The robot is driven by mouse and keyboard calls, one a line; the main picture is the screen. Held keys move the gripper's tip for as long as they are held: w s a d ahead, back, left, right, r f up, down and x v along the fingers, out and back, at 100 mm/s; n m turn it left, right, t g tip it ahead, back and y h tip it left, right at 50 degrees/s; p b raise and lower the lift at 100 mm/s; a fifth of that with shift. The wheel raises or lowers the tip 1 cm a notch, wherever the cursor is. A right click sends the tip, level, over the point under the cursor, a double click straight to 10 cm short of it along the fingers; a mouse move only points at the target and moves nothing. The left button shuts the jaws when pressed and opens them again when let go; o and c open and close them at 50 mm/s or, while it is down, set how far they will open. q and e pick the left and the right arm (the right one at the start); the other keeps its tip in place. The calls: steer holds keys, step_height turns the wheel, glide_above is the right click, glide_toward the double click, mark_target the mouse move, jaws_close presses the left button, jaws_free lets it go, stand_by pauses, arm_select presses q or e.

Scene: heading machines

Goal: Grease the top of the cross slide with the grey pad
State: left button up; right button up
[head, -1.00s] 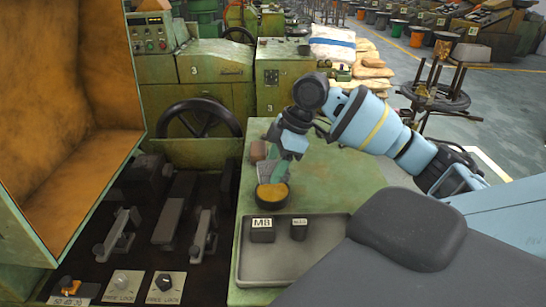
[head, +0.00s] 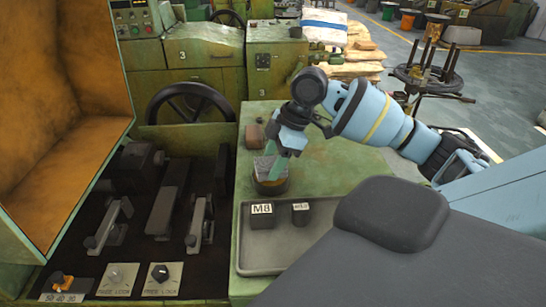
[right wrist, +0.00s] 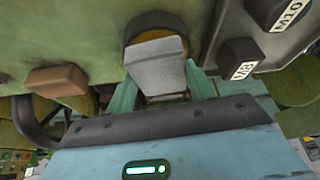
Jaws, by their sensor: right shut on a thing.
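My right gripper (head: 278,165) is shut on the grey pad (head: 264,164), holding it over the round grease tin (head: 272,187) on the green cabinet top. In the right wrist view the grey pad (right wrist: 157,62) sits between the green fingers and overlaps the tin (right wrist: 148,22), with yellow-orange grease showing beside it. I cannot tell whether the pad touches the grease. Inside the machine bay at left, a long dark slide block (head: 168,200) lies between other dark and metal parts; it looks like the cross slide, but no label shows. My left gripper is not in view.
A brown block (head: 254,136) lies behind the tin. A grey tray (head: 300,252) in front holds two dark blocks, one labelled M8 (head: 262,215). An orange-brown guard panel (head: 60,130) stands left of the bay. Knobs (head: 160,275) line the bay's front.

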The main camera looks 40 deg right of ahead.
steer(key=shift+f, duration=0.25)
stand_by(0.5)
steer(key=shift+f, duration=0.25)
stand_by(0.5)
stand_by(0.6)
steer(key=shift+f, duration=0.15)
stand_by(0.8)
steer(key=shift+s, duration=0.1)
stand_by(0.8)
steer(key=shift+f, duration=0.15)
stand_by(0.6)
